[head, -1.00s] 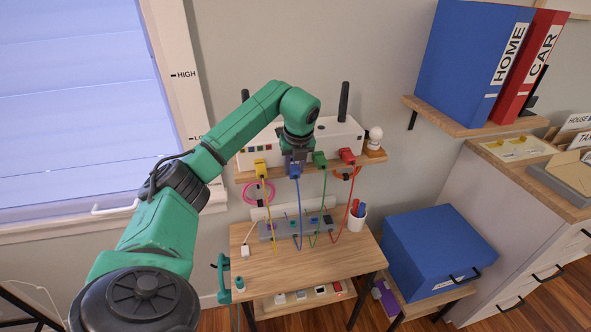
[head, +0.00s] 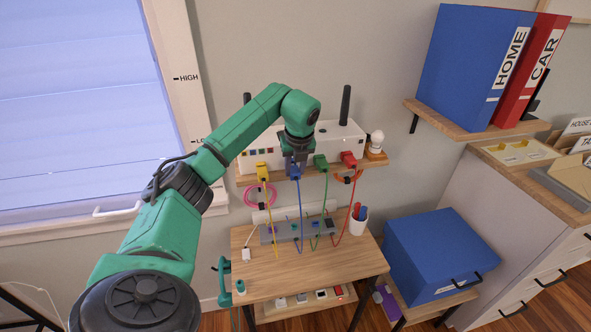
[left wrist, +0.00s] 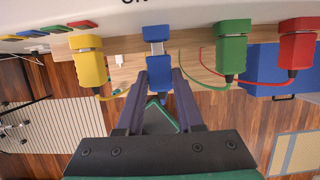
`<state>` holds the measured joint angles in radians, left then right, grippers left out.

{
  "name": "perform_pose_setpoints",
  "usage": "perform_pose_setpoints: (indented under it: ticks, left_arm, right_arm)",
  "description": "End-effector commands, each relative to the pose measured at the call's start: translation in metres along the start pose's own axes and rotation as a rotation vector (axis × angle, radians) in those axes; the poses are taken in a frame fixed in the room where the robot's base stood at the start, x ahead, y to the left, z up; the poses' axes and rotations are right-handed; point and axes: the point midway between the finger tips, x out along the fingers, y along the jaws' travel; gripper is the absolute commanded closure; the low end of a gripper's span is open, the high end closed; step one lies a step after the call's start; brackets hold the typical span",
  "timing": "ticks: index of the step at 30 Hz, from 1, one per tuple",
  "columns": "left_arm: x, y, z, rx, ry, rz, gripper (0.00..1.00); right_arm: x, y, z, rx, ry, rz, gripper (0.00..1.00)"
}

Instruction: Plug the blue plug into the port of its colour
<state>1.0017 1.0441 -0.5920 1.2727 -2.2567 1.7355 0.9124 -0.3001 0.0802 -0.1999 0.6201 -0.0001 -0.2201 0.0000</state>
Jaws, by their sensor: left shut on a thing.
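The blue plug (left wrist: 160,72) is between the fingers of my left gripper (left wrist: 159,88), which is shut on it. A bare metal tip shows between the plug body and a blue block (left wrist: 156,32) at the shelf edge; whether the tip is fully clear of the block I cannot tell. In the head view my left gripper (head: 295,165) and the blue plug (head: 295,172) are at the front of the white router (head: 342,145). The blue port (left wrist: 27,34) is in the row of coloured ports on the router, left of the plug. My right gripper is not in view.
The yellow plug (left wrist: 90,66) is close on the left, the green plug (left wrist: 232,58) and red plug (left wrist: 296,50) on the right. Their cords hang down to a grey strip on the desk (head: 290,262). An antenna (head: 345,102) stands behind.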

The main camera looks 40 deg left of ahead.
Motion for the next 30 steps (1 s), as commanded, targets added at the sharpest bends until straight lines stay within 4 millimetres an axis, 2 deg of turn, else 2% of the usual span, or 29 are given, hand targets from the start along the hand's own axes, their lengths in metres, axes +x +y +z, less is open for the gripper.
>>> perform_pose_setpoints:
  ticks: [26,27,29,30]
  left_arm:
    - [0.004,0.0,0.013,0.001,0.0,-0.001,1.0]
    - [0.004,0.0,0.013,0.001,0.0,-0.001,0.6]
    - [0.004,0.0,0.013,0.001,0.0,-0.001,0.37]
    - [0.004,0.0,0.013,0.001,0.0,-0.001,0.29]
  right_arm:
    - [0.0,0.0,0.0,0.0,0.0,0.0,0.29]
    - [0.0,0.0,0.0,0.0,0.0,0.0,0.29]
    - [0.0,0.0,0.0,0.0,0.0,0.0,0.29]
    - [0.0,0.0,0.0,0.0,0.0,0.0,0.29]
